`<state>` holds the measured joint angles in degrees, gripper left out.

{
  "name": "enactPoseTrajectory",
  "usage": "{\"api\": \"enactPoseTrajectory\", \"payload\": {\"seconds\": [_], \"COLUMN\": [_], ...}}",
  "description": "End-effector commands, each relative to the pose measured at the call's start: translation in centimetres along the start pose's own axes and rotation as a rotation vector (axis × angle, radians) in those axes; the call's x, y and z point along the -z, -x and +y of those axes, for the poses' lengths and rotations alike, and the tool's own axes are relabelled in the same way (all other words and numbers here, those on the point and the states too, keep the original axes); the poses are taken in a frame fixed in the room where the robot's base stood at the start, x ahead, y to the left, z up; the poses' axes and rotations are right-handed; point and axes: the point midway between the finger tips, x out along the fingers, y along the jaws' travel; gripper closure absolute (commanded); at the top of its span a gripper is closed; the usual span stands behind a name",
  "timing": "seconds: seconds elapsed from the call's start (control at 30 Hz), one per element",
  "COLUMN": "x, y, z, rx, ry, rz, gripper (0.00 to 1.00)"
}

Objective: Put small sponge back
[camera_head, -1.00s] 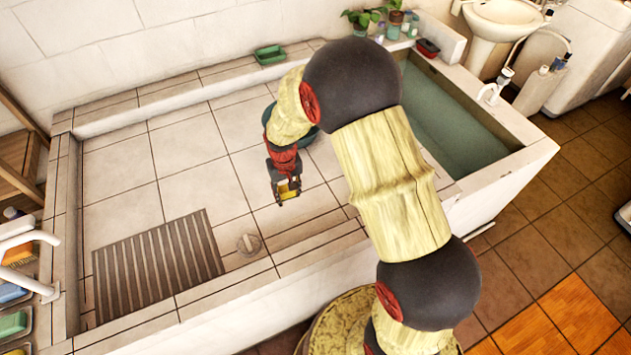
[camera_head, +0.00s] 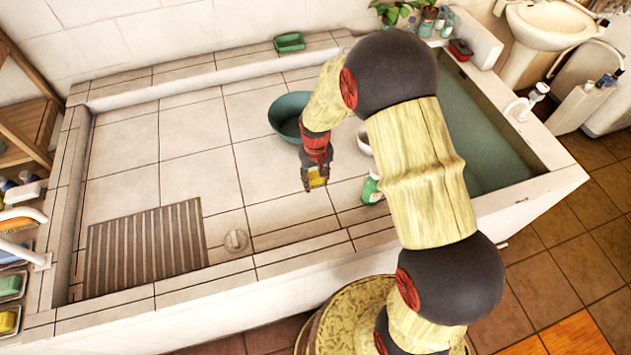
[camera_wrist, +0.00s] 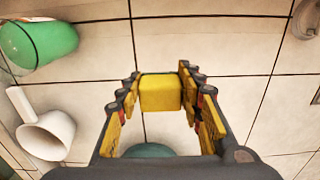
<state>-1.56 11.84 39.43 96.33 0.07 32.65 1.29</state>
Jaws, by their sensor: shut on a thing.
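My gripper (camera_head: 315,180) is shut on a small yellow sponge (camera_wrist: 160,93). In the head view the sponge (camera_head: 318,179) hangs above the tiled floor of the basin, between the teal bowl and the basin's front edge. At the left edge, dishes hold a green sponge or soap (camera_head: 9,285) and a yellow one (camera_head: 6,321).
The teal bowl (camera_head: 285,112), partly hidden by my arm, a white cup (camera_wrist: 48,132) and a green bottle (camera_head: 371,188) stand near my gripper. A green dish (camera_head: 290,42) sits on the back ledge. The slatted mat (camera_head: 145,250) lies left of the drain (camera_head: 236,240).

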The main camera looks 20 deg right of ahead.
Motion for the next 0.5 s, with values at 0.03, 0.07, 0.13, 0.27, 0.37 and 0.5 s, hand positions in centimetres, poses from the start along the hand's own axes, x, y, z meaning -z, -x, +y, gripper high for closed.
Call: {"api": "enactPoseTrajectory", "payload": {"seconds": [0.03,0.07,0.13,0.27,0.37,0.5], "x": [1.2,1.5,2.5,4.2,4.9,5.4], "y": [-0.8,-1.5,-2.8,-4.6,-5.4,-5.9], "z": [0.3,0.4,0.6,1.0,1.2,1.3], "rx": [0.0,0.0,0.0,0.0,0.0,0.0], "ry": [-0.001,-0.001,-0.001,-0.001,0.0,0.0], "rz": [-0.002,-0.003,-0.004,-0.002,0.0,0.0], "gripper": [0.91,0.91,0.91,0.91,0.91,0.91]}}
